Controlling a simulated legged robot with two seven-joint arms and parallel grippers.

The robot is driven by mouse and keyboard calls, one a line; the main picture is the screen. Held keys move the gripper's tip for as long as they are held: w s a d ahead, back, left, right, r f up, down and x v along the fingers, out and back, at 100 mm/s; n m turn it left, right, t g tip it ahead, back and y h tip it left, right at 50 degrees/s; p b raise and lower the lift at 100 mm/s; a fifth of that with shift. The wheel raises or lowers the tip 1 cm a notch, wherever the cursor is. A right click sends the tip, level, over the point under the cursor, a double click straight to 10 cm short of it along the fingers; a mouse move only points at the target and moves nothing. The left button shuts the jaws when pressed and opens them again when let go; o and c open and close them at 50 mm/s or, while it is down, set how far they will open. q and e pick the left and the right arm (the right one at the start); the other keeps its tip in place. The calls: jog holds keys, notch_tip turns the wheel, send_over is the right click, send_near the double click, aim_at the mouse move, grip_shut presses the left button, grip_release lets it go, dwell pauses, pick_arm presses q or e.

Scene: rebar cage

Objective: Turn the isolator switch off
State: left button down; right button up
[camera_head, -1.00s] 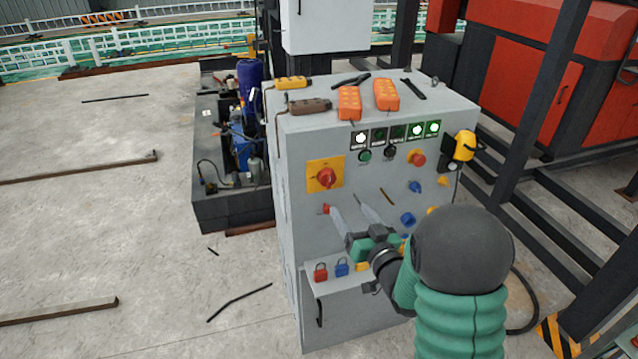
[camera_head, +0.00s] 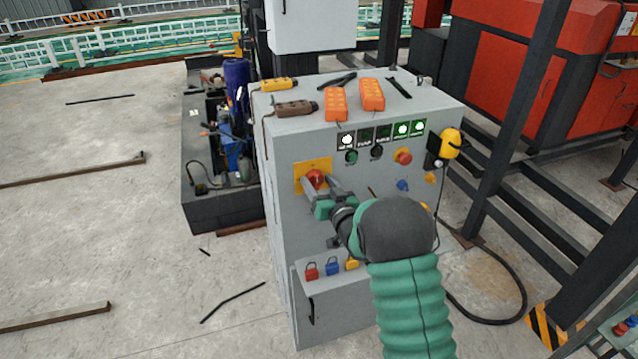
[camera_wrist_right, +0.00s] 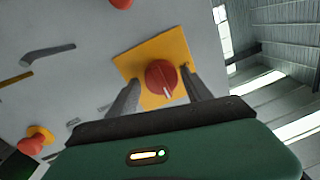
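The isolator switch is a red rotary knob (camera_head: 316,177) on a yellow square plate (camera_head: 300,181) on the front of the grey cabinet. The right wrist view shows the knob (camera_wrist_right: 161,76) face-on, with a white mark pointing down and slightly right, on the yellow plate (camera_wrist_right: 180,50). My right gripper (camera_head: 322,184) is open in front of the switch. In the right wrist view its two fingers (camera_wrist_right: 160,80) lie on either side of the knob, with gaps visible. I cannot tell whether the tips reach the knob's depth. My left gripper is not in view.
The grey cabinet (camera_head: 285,225) carries indicator lamps (camera_head: 382,134), a red button (camera_head: 403,157) and a yellow box (camera_head: 450,143). Orange pendants (camera_head: 371,95) lie on top.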

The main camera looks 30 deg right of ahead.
jog(key=c, duration=1.1)
jog(key=shift+o, duration=0.2)
jog(key=n+b, duration=0.3)
jog(key=shift+a+f, duration=0.1)
jog(key=shift+f, duration=0.05)
jog(key=n+b, duration=0.4)
jog(key=n, duration=0.2)
jog(key=shift+w+a+g+b, duration=0.1)
jog(key=shift+a+g+b, duration=0.05)
jog(key=shift+g+b, duration=0.25)
jog(key=n+b, duration=0.4)
jog(key=n, duration=0.1)
jog(key=shift+a+f+h+b, duration=0.1)
jog(key=shift+f+h+b, duration=0.05)
jog(key=shift+h+b, duration=0.25)
jog(key=shift+n+b, duration=1.3)
jog(key=shift+n, duration=0.3)
